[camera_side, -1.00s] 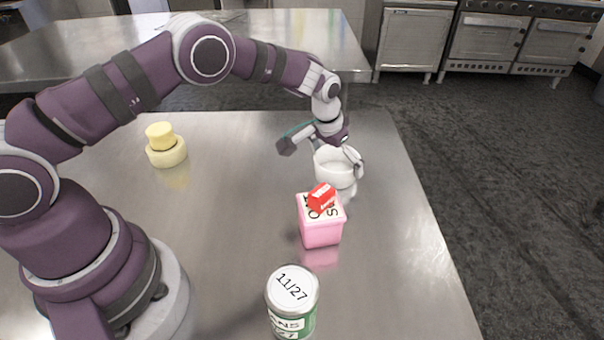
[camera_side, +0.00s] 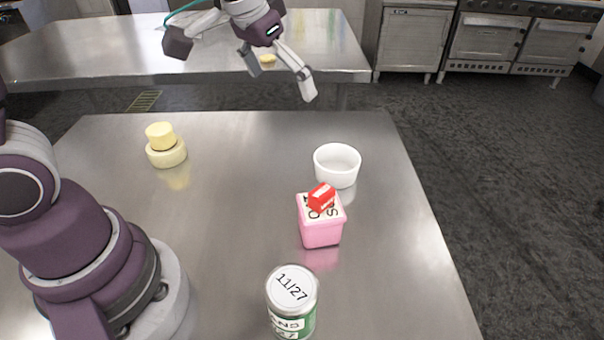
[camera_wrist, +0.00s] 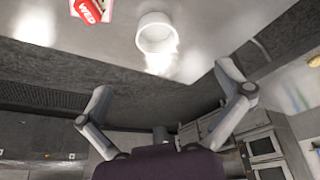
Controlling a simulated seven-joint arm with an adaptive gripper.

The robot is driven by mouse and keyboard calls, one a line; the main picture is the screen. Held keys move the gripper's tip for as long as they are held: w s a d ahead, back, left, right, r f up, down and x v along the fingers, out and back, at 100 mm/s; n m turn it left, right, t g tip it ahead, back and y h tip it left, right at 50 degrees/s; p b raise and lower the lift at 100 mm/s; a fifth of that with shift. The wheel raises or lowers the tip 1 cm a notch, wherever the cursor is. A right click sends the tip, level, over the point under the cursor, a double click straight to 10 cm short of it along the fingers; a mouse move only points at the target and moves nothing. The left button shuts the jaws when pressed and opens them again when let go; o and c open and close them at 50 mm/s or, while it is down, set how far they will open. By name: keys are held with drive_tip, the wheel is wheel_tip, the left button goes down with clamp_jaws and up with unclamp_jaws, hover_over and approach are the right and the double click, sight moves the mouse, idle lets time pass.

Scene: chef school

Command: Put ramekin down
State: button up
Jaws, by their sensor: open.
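The white ramekin (camera_side: 337,166) stands upright on the steel table, toward its right edge, behind the pink box. It also shows near the top of the wrist view (camera_wrist: 156,34), empty and apart from the fingers. My gripper (camera_side: 281,84) is open and empty, raised well above the table and up to the left of the ramekin in the side view. In the wrist view the two fingers of my gripper (camera_wrist: 165,97) are spread wide with nothing between them.
A pink box (camera_side: 321,227) with a small red block (camera_side: 321,197) on its lid stands in front of the ramekin. A can (camera_side: 291,303) stands nearer the camera. Two stacked yellow rounds (camera_side: 166,148) are at left. The table's middle (camera_side: 235,190) is clear.

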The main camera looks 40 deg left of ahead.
drive_tip(key=s+a+t, duration=0.1)
drive_tip(key=s, duration=1.1)
drive_tip(key=shift+s+a+r, duration=0.15)
drive_tip(key=shift+s, duration=0.2)
